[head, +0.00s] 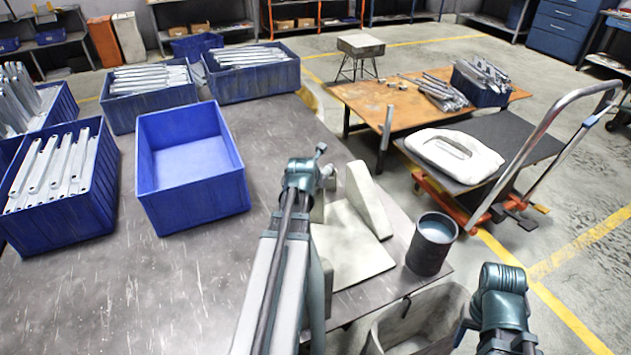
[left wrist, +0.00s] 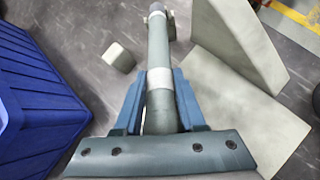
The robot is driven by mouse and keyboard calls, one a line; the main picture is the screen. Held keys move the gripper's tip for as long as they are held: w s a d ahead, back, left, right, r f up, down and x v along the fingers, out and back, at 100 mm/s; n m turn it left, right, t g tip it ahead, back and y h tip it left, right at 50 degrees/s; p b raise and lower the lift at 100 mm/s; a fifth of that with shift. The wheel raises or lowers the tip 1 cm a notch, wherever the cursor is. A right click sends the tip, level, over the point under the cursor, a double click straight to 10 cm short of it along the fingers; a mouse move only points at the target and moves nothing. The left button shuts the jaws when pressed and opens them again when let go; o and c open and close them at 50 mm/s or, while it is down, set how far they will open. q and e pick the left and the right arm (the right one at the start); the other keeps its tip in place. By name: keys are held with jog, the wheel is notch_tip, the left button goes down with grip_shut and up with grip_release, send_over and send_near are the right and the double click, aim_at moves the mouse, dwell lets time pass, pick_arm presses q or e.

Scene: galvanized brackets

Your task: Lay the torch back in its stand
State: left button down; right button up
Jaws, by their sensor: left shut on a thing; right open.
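The torch (left wrist: 158,42) is a grey-green tube with a pale band, in the left wrist view. My left gripper (left wrist: 160,78) is shut around it, blue fingers on both sides. In the head view, my left arm hides most of the torch. A pale flat plate (head: 352,256) with an upright wedge-shaped fin (head: 368,200) looks like the stand. In the left wrist view the plate (left wrist: 245,125) and fin (left wrist: 240,42) lie right of the torch. Whether the torch touches them I cannot tell. My right gripper (head: 502,290) is open and empty at lower right, away from the stand.
An empty blue bin (head: 195,200) stands left of my left arm, among several bins of metal brackets (head: 60,185). A dark cup (head: 432,246) stands right of the plate, near the table edge. A small pale block (left wrist: 118,57) lies left of the torch. The front-left tabletop is clear.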

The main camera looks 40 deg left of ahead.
pick_arm(q)
jog(key=shift+s+d+f, duration=0.1)
jog(key=shift+d+f, duration=0.05)
jog(key=shift+c, duration=2.1)
grip_release()
jog(key=shift+d, duration=0.1)
jog(key=shift+p+v, duration=0.8)
jog(key=shift+p, duration=0.1)
jog(key=p+v, duration=0.2)
jog(key=v, duration=0.1)
jog(key=p+v, duration=0.1)
jog(key=v, duration=0.2)
jog(key=shift+a+p, duration=0.25)
jog(key=shift+p, duration=0.1)
jog(key=shift+a, duration=0.15)
